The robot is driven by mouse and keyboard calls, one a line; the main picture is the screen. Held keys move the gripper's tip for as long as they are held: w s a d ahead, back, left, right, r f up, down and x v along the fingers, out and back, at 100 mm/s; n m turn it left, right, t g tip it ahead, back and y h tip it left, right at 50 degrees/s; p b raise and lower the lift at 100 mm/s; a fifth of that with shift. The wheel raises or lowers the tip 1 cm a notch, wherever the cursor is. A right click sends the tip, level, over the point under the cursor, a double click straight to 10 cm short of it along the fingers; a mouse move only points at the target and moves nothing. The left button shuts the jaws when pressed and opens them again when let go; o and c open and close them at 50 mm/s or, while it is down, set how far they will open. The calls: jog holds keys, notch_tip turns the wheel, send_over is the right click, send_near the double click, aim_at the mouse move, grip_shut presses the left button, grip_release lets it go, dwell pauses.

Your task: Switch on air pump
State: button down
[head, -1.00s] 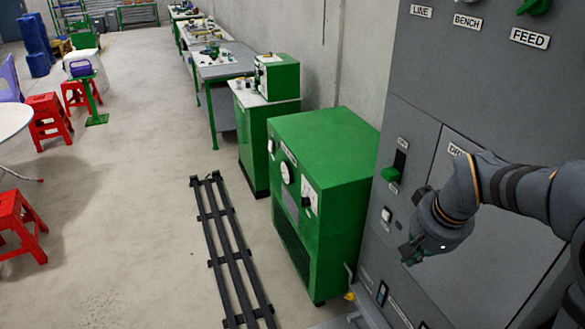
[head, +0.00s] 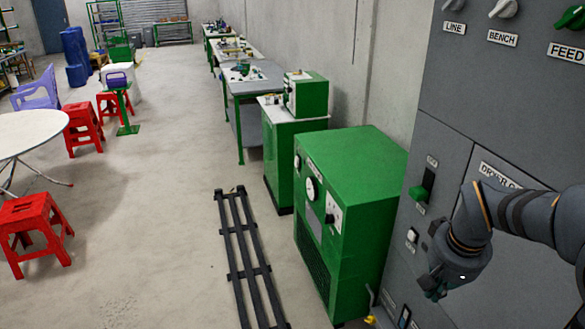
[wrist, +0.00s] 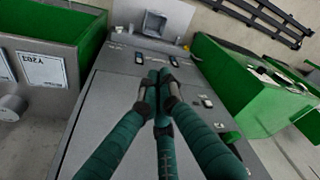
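A grey control cabinet (head: 440,150) stands at the right in the head view. It carries a green lever (head: 419,192), a small pale switch (head: 412,235) and a dark rocker switch (head: 404,317) lower down. No label readable here names the air pump. My gripper (head: 435,286) is in front of the cabinet's lower part. In the wrist view my gripper's dark green fingers (wrist: 161,78) are drawn together, with nothing seen between them. Beyond the tips are two small rocker switches (wrist: 139,57) (wrist: 174,61); another (wrist: 206,101) lies to the right. I cannot tell whether the fingers touch the panel.
A green machine with gauges (head: 350,190) stands left of the cabinet. A dark slatted rack (head: 244,255) lies on the floor beside it. Workbenches (head: 250,85) line the wall. Red stools (head: 34,232) and a white table (head: 25,133) are at the left.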

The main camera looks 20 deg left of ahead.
jog(key=w+f+n+g+h+b, duration=0.1)
jog(key=w+f+n+h+b, duration=0.3)
jog(key=f+b, duration=0.7)
jog(key=w+f+m+h+b, duration=0.1)
jog(key=f+h+b, duration=0.55)
jog(key=f, duration=0.65)
jog(key=w+a+f+t+h+b, duration=0.2)
jog(key=a+f+b, duration=0.1)
jog(key=a+b, duration=0.2)
jog(key=w+a+f+n+t+h+b, duration=0.1)
jog(key=w+a+f+t+h+b, duration=0.1)
jog(key=a+b, duration=0.4)
notch_tip(320, 180, down, 2)
jog(key=w+t+b, duration=0.1)
jog(key=b, duration=0.1)
jog(key=shift+w+n+b, duration=0.15)
jog(key=shift+n+b, duration=0.15)
jog(key=shift+b, duration=0.05)
jog(key=shift+f, duration=0.1)
